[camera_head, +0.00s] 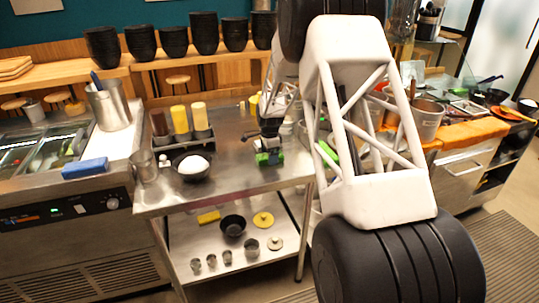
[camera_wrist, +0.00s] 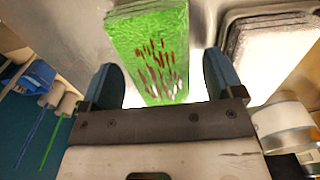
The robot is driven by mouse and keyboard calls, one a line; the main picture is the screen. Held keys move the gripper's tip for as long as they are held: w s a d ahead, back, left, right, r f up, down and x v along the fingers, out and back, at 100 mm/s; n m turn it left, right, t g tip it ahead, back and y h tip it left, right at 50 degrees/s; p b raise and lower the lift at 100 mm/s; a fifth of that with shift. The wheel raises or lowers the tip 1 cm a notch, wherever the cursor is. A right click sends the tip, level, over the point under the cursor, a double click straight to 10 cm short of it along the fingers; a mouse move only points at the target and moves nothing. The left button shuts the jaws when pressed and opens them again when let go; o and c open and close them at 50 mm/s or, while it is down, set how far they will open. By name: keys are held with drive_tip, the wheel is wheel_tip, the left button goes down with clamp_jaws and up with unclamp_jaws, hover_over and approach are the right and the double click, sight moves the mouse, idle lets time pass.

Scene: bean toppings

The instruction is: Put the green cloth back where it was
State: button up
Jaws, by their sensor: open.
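The green cloth (camera_wrist: 150,40) is a folded block with dark red streaks, lying on a shiny metal surface in the wrist view. In the head view, the green cloth (camera_head: 263,159) shows at the steel table's right part, just below my gripper (camera_head: 268,147).
The steel table (camera_head: 235,150) holds a dark bowl with white contents (camera_head: 193,165) and a rack of sauce bottles (camera_head: 180,120). A blue cloth (camera_head: 85,168) lies on the left counter near a metal pitcher (camera_head: 108,106). A pot (camera_head: 427,119) stands at right.

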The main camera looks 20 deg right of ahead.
wheel_tip(320, 180, up, 12)
drive_tip(key=shift+r, duration=0.15)
idle(0.6)
idle(0.4)
drive_tip(key=s+a+r+n, duration=0.3)
drive_tip(key=s+r, duration=0.2)
drive_tip(key=s, duration=0.4)
drive_tip(key=s+a+r+n+t, duration=0.1)
drive_tip(key=s+a+r+n, duration=0.3)
drive_tip(key=s, duration=0.5)
drive_tip(key=s+a+r+n, duration=0.2)
drive_tip(key=s+r, duration=0.4)
drive_tip(key=s, duration=0.3)
drive_tip(key=s+a+f+n, duration=0.1)
drive_tip(key=s+n, duration=0.3)
drive_tip(key=s, duration=1)
drive_tip(key=s+a+f+n+t, duration=0.1)
drive_tip(key=s+a+n, duration=0.2)
drive_tip(key=s, duration=1.1)
drive_tip(key=shift+n+t, duration=0.3)
drive_tip(key=shift+n, duration=0.6)
